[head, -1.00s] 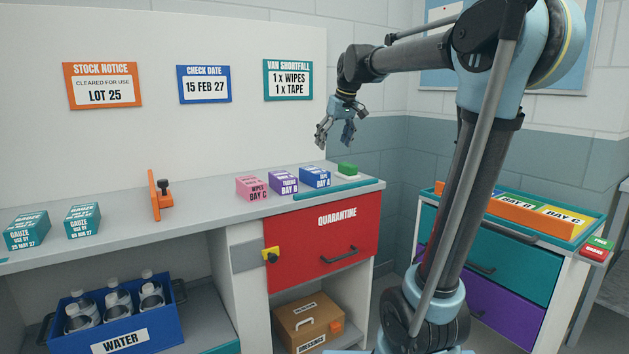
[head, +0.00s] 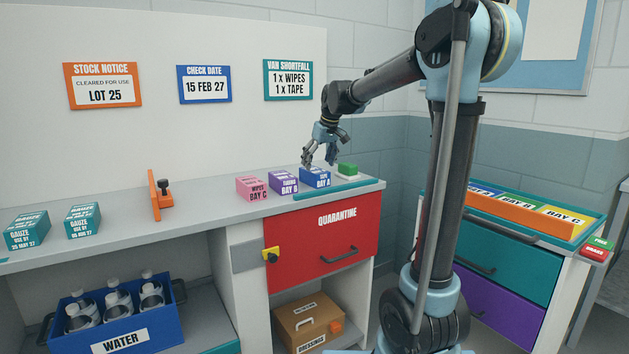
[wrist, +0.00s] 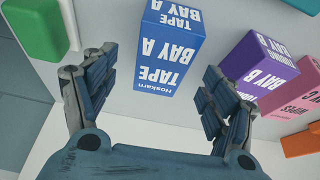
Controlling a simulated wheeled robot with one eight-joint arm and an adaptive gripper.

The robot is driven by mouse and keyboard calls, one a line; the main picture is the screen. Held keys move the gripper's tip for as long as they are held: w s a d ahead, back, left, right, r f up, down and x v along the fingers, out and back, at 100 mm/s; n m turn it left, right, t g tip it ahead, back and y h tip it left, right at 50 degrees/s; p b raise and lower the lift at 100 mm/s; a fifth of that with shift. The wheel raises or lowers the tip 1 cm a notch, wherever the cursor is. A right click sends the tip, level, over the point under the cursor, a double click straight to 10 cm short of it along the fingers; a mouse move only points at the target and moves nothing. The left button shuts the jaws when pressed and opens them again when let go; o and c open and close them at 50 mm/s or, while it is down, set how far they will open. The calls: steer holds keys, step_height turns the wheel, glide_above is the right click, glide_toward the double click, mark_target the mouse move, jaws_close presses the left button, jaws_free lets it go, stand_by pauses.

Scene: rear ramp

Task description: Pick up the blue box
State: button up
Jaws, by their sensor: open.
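The blue box (head: 316,178), labelled TAPE BAY A, stands on the counter between the purple box and a green block. My gripper (head: 320,162) hangs just above it with the fingers pointing down, open and empty. In the wrist view the blue box (wrist: 168,45) lies ahead of the open fingers (wrist: 158,90), near the middle of the gap between them. The fingers do not appear to touch it. In the head view my fingers overlap the top of the box, so their exact height is hard to tell.
A purple box (head: 283,182) and a pink box (head: 252,188) stand left of the blue box. A green block (head: 347,169) on a pale base is close on its right. A teal strip (head: 338,190) runs along the counter's front edge. The wall is behind.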

mark_target(316, 170)
steer(key=x, duration=0.5)
steer(key=shift+w+a+f, duration=0.15)
steer(key=shift+a+f, duration=0.1)
steer(key=shift+f, duration=0.25)
steer(key=shift+f, duration=0.25)
stand_by(0.3)
steer(key=c, duration=1.3)
